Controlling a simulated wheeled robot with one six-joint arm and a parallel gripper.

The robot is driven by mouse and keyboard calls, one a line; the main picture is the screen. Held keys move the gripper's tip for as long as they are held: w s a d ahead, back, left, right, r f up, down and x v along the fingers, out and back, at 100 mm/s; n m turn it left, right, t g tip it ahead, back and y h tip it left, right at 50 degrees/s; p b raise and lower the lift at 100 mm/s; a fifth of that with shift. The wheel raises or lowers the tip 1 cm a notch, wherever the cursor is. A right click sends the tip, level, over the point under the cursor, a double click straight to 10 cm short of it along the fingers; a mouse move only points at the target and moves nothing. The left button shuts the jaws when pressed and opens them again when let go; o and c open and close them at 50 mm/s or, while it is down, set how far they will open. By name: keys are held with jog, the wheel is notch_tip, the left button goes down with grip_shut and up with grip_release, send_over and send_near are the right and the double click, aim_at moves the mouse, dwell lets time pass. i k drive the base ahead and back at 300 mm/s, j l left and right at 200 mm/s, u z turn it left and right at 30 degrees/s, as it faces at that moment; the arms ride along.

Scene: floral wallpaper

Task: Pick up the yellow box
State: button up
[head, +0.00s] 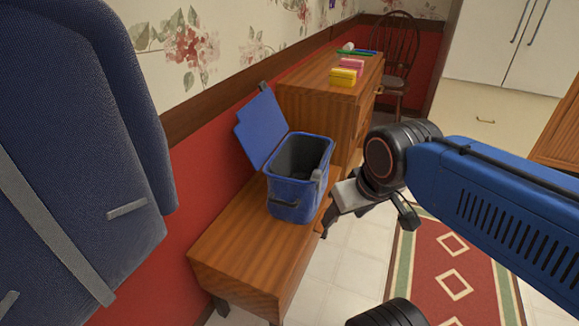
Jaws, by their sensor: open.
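The yellow box (343,77) is small and sits on top of the wooden dresser (311,84) at the back, near its front end. A pink box (351,65) stands just behind it. My gripper (368,228) is open with nothing seen between its fingers. It hangs over the floor at the right of the low wooden bench, in front of the yellow box and well apart from it.
A blue bin (299,188) with its lid raised stands on the low bench (232,252), in front of the dresser. A large blue padded thing (75,110) fills the left. A wooden chair (396,60) stands at the back. A red rug (455,265) lies on the tiled floor.

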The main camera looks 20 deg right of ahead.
aim_at(340, 77)
jog(key=i+l+u, duration=0.1)
jog(key=l, duration=0.9)
jog(key=l+u, duration=0.1)
jog(key=l, duration=0.85)
